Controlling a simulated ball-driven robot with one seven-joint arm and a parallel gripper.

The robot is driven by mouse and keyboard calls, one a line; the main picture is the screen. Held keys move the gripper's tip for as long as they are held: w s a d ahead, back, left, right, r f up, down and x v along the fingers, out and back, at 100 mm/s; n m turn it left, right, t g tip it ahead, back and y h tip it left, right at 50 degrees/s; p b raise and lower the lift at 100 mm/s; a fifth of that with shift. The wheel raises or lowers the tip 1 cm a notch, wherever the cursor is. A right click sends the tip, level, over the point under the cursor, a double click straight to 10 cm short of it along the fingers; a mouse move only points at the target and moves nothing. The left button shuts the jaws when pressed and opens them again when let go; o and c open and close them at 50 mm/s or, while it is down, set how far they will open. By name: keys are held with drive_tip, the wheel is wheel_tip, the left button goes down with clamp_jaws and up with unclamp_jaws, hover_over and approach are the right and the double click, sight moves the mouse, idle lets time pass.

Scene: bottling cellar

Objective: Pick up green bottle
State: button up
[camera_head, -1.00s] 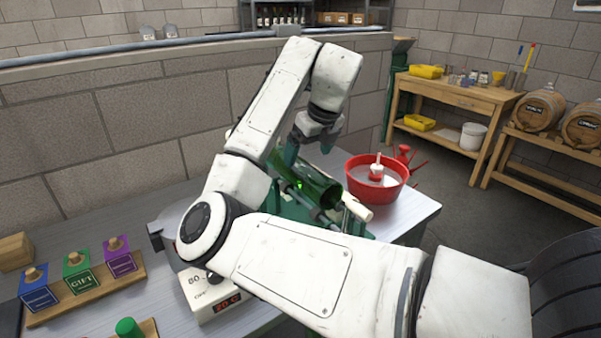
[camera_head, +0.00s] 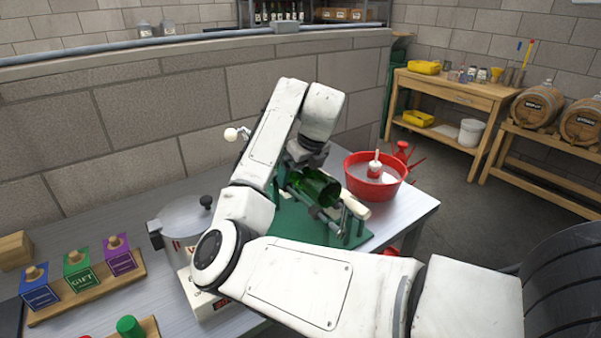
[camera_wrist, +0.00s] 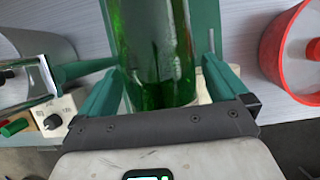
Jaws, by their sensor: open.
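The green bottle (camera_head: 318,187) lies tilted on a green stand (camera_head: 290,226) on the workbench, its open-looking round end towards the camera. My gripper (camera_head: 301,168) is right at the bottle, partly hidden behind my arm in the head view. In the wrist view the bottle (camera_wrist: 155,45) runs between the two teal fingers of my gripper (camera_wrist: 160,80). The jaws are open, with one finger on each side. I cannot tell whether either finger touches the glass.
A red tub (camera_head: 374,179) stands just right of the stand. A lidded pot (camera_head: 184,220) on a hot plate is to the left. A wooden rack (camera_head: 90,288) of coloured boxes is at the front left. A block wall (camera_head: 120,130) runs behind the bench.

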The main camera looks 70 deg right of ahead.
clamp_jaws()
drive_tip(key=shift+r, duration=0.15)
idle(0.6)
